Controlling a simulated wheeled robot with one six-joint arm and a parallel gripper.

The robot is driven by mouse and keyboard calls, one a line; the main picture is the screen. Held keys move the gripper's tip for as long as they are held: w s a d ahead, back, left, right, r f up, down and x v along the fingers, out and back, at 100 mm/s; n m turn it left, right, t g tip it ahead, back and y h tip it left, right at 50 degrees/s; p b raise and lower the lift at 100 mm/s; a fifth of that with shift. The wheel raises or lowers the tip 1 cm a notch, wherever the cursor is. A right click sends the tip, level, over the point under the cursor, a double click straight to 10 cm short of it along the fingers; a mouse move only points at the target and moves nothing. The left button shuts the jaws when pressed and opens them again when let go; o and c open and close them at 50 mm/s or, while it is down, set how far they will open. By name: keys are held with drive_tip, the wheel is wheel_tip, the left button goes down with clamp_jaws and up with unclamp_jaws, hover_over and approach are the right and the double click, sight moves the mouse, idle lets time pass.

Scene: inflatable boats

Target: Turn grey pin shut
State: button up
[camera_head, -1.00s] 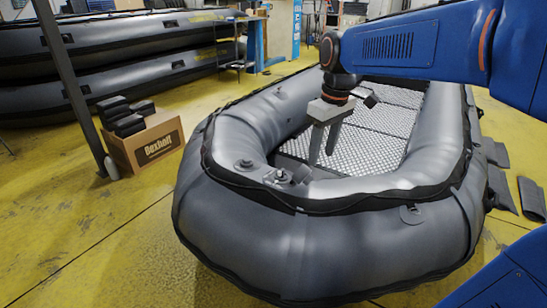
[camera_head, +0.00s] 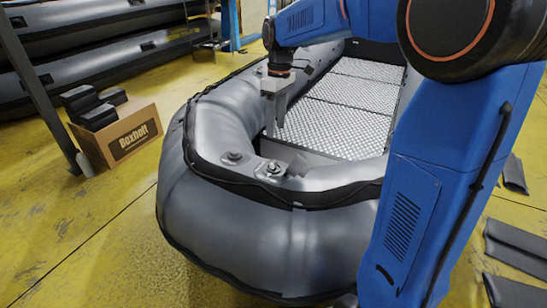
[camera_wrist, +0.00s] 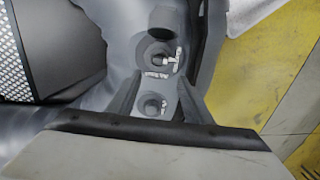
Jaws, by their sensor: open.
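Two round fittings sit on the grey boat's (camera_head: 290,250) tube near its front end. In the head view one fitting (camera_head: 234,156) is dark and round; the other (camera_head: 273,168) has a small light grey part on top. In the wrist view the farther fitting (camera_wrist: 157,55) carries a light grey pin (camera_wrist: 173,61) with a crossbar, and the nearer fitting (camera_wrist: 153,105) has a smaller light part. I cannot tell how far the pin is turned. My gripper (camera_head: 274,130) points down, open and empty, above the boat near the fittings. Its fingers (camera_wrist: 157,80) flank the fittings in the wrist view, apart from the pin.
The boat's raised tube surrounds a metal tread floor (camera_head: 340,110). A Boxholt cardboard box (camera_head: 125,138) with black items on top stands at the left by a dark post (camera_head: 40,90). Dark flat pads (camera_head: 515,250) lie at the right. Yellow floor is open at front left.

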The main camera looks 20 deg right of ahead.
sight(274, 162)
drive_tip(key=f, duration=0.8)
drive_tip(key=s+a+f, duration=0.1)
drive_tip(key=f, duration=0.3)
drive_tip(key=shift+f, duration=0.3)
drive_tip(key=c, duration=1.1)
drive_tip(key=shift+o, duration=0.2)
